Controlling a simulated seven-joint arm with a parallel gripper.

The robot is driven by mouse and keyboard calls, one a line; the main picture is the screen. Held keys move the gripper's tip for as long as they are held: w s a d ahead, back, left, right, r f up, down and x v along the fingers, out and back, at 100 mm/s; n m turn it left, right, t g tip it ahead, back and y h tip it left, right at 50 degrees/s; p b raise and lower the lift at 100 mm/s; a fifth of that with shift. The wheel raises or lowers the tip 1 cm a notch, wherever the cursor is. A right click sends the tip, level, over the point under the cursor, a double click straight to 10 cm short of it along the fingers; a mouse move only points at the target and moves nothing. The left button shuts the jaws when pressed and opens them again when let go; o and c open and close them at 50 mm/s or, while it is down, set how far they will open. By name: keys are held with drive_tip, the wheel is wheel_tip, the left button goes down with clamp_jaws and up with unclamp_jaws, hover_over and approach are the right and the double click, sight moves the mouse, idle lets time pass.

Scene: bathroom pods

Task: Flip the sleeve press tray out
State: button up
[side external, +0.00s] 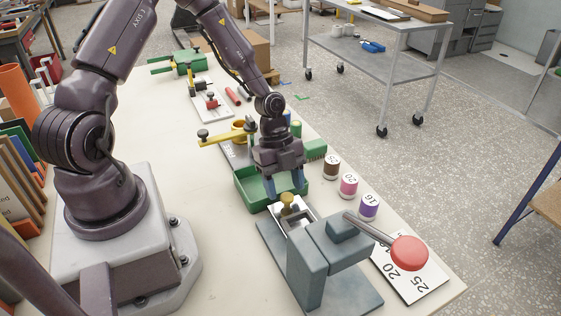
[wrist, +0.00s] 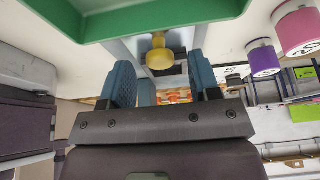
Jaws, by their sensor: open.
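The sleeve press (side external: 318,262) is a blue-grey block on a flat base with a lever ending in a red knob (side external: 409,252). Its metal tray (side external: 303,221) shows on the side facing my gripper, with a yellow knob (side external: 287,198) at its end. My gripper (side external: 286,188) points down over the near edge of the green bin, just behind the yellow knob. In the wrist view my gripper (wrist: 161,80) has its blue fingers apart, and the yellow knob (wrist: 160,58) appears in the gap between them. I cannot tell whether the fingers reach its height.
The green bin (side external: 245,192) lies under and beside my gripper. Brown, pink and purple spools (side external: 348,186) stand to the right. A numbered card (side external: 420,284) lies beside the press. A yellow-armed fixture (side external: 215,139) stands behind. The tabletop left of the press is clear.

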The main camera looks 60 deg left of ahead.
drive_tip(key=v, duration=1.2)
drive_tip(key=shift+a, duration=0.15)
drive_tip(key=s+r+n+g+y, duration=0.1)
drive_tip(key=s+r+n+y, duration=0.45)
drive_tip(key=n, duration=1.05)
drive_tip(key=s+d+r+n+t, duration=0.1)
drive_tip(key=s+d+r+t, duration=0.2)
drive_tip(key=r, duration=0.3)
drive_tip(key=s+d+r+n+t+h, duration=0.1)
drive_tip(key=s+d+r+t, duration=0.2)
drive_tip(key=r, duration=0.4)
drive_tip(key=shift+s+d+t, duration=0.3)
drive_tip(key=shift+s+d, duration=0.15)
drive_tip(key=shift+s, duration=0.1)
